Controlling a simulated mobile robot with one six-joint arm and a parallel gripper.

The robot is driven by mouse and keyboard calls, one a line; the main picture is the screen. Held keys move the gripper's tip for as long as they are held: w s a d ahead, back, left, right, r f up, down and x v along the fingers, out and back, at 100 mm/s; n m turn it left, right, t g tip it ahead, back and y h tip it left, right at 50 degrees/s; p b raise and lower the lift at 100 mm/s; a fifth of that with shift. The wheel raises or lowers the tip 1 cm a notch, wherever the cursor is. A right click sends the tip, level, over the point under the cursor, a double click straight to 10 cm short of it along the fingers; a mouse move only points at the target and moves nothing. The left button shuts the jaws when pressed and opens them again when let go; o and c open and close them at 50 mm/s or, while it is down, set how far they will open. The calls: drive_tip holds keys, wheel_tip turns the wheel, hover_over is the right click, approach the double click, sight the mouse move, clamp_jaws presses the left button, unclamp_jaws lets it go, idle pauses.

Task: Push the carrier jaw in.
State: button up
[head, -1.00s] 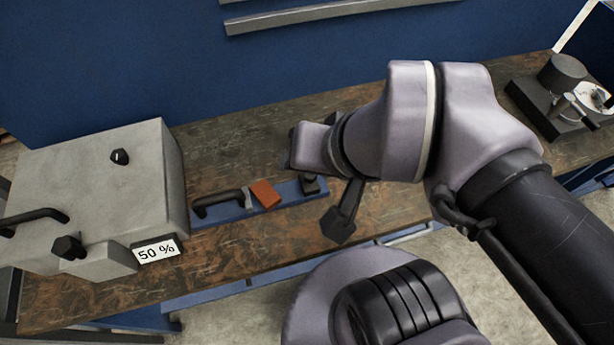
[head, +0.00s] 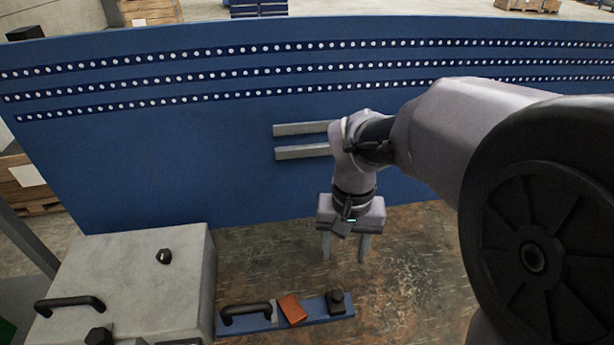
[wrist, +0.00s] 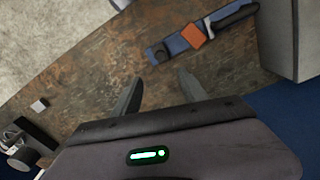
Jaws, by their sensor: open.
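A blue strip (head: 265,325) lies on the bench and bears a black handle (head: 246,312), a small grey plate beside it, an orange block (head: 292,309) and a black knobbed piece (head: 337,302) at its right end. I cannot tell which of these parts is the carrier jaw. In the wrist view the blue strip (wrist: 177,44) lies beyond the fingers, with the orange block (wrist: 193,36) and the black piece (wrist: 159,53) on it. My gripper (head: 345,256) points down, open and empty, behind the strip's right end. Its fingers (wrist: 158,88) appear apart from the strip.
A large grey box (head: 130,275) with a black knob and handle stands left of the strip. A blue wall (head: 180,170) with grey rails rises behind the bench. Bare bench (head: 420,260) lies to the right. A small pale block (wrist: 39,104) shows in the wrist view.

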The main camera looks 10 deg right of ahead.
sight(337, 296)
wheel_tip(337, 296, down, 17)
drive_tip(key=b, duration=0.7)
drive_tip(key=shift+f, duration=0.1)
clamp_jaws()
idle(0.7)
